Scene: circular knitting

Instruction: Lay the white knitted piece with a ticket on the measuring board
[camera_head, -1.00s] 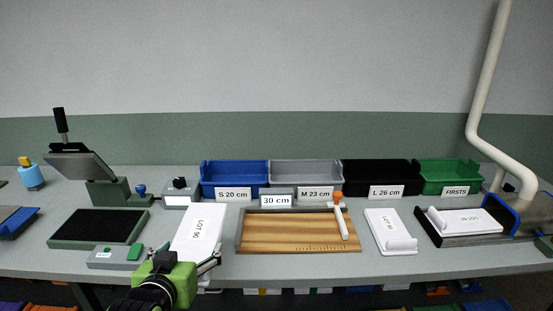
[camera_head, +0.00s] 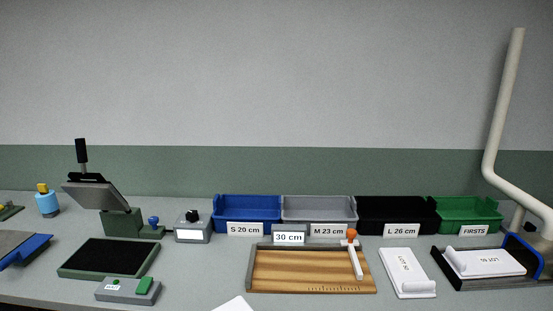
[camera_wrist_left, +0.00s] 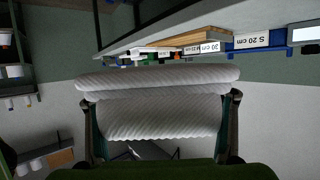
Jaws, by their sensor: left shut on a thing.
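My left gripper (camera_wrist_left: 162,112) shows in the left wrist view, its fingers on either side of a white ribbed knitted piece (camera_wrist_left: 160,117). It is shut on the piece, which has a thick rolled edge. In the head view only a white corner of it (camera_head: 235,304) shows at the bottom edge, in front of the bench; no ticket shows on that part. The wooden measuring board (camera_head: 300,270) lies bare in the middle of the bench, with a white orange-knobbed slider (camera_head: 355,258) at its right. It is apart from the piece. My right gripper is not in view.
Blue (camera_head: 240,213), grey (camera_head: 320,210), black (camera_head: 390,215) and green (camera_head: 465,214) bins stand behind the board. Another white piece (camera_head: 405,280) lies right of it, and one (camera_head: 485,262) in a dark tray. A press (camera_head: 122,222) and control box (camera_head: 128,293) stand left.

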